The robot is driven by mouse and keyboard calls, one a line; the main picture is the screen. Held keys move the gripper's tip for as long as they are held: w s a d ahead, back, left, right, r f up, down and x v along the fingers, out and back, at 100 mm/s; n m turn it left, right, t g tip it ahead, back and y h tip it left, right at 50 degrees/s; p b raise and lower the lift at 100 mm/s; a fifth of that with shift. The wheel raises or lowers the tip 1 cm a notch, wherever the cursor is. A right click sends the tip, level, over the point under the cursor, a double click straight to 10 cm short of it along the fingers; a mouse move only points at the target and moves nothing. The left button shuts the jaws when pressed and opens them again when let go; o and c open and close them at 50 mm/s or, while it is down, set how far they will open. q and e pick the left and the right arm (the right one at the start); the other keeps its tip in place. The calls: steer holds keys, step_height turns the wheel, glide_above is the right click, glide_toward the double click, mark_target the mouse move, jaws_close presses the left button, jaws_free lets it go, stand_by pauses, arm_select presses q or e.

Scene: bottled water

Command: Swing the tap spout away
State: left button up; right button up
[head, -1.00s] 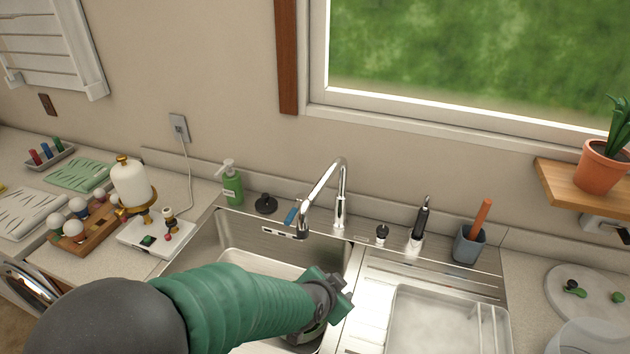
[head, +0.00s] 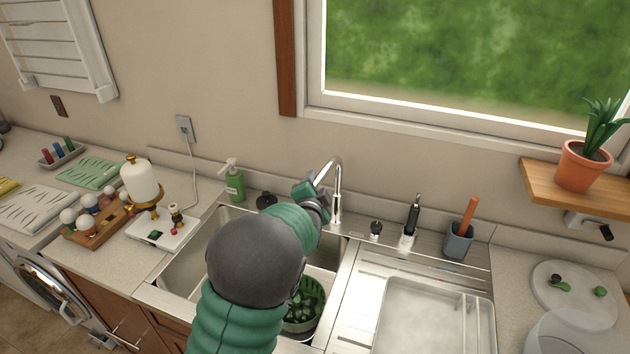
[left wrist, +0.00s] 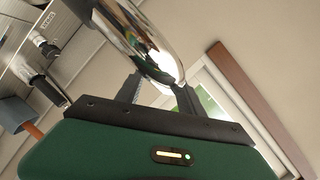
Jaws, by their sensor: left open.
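The chrome tap (head: 338,195) stands behind the sink, its curved spout arching to the left over the left basin. My left gripper (head: 310,186) is at the spout's hanging end and hides that end in the head view. In the left wrist view the chrome spout (left wrist: 143,45) runs down in front of my left gripper (left wrist: 160,92), close to its two dark fingers. The fingers are apart. I cannot tell whether they touch the spout. My right gripper is in neither view.
A pot with green leaves (head: 302,312) is in the left basin, partly hidden by my arm. A green soap bottle (head: 233,182) stands left of the tap. A grey cup with an orange handle (head: 459,240) is to the right.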

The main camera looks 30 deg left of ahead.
arm_select(q)
steer(key=shift+w+d, duration=0.2)
steer(key=shift+w, duration=0.4)
steer(key=shift+w+f, duration=0.1)
steer(key=shift+w, duration=0.3)
steer(key=shift+a+f, duration=0.1)
steer(key=shift+a, duration=0.2)
steer(key=shift+s+a+f, duration=0.15)
steer(key=shift+a+f, duration=0.05)
steer(key=shift+a, duration=0.6)
steer(key=shift+c, duration=1.4)
steer(key=shift+a, duration=0.2)
steer(key=shift+c, duration=2.3)
steer(key=shift+d, duration=0.3)
jaws_close()
steer(key=shift+w+d+r, duration=0.2)
steer(key=shift+w+d, duration=0.05)
steer(key=shift+d, duration=0.3)
steer(key=shift+s+a, duration=0.1)
steer(key=shift+a, duration=0.3)
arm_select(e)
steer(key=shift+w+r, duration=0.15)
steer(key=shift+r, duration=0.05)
